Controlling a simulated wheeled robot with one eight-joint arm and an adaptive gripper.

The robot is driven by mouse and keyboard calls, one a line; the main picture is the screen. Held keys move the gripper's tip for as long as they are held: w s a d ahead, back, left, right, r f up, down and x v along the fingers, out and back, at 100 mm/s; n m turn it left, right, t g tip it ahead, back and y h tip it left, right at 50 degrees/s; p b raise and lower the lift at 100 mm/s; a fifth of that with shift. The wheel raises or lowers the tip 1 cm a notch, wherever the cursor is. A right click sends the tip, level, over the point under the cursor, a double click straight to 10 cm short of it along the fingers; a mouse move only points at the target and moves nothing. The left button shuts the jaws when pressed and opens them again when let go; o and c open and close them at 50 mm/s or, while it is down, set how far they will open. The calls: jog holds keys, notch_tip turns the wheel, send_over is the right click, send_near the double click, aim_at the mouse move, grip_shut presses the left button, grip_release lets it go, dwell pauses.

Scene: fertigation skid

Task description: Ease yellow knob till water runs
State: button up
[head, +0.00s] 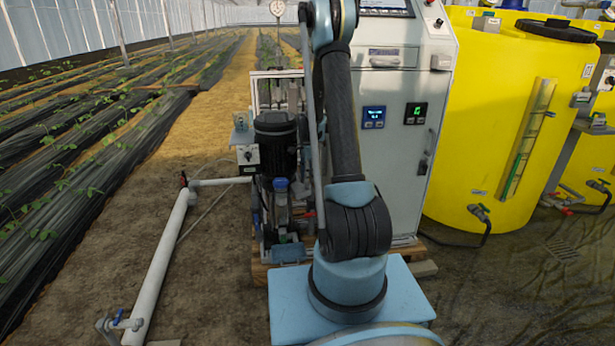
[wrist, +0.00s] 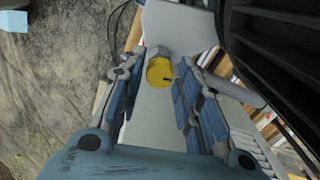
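In the wrist view, a round yellow knob (wrist: 160,72) with a dark slot-like mark sits against a pale grey surface. A grey rounded fitting shows just beyond it. My gripper (wrist: 157,80) is open, its two blue-padded fingers apart to the left and right. The knob appears between the fingertips, with visible gaps on both sides. I cannot tell how far it is from the fingers in depth. In the head view I cannot make out the yellow knob or my gripper; my own arm covers part of the skid there.
In the head view, a pump skid (head: 276,143) stands left of a grey control cabinet (head: 390,160). A large yellow tank (head: 485,130) is at the right. A white pipe (head: 163,262) with a blue-handled valve (head: 119,315) lies at the left.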

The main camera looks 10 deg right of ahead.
grip_shut()
jog(key=shift+n, duration=0.3)
jog(key=n, duration=1.1)
jog(key=shift+w+n, duration=0.1)
jog(key=shift+n, duration=2.5)
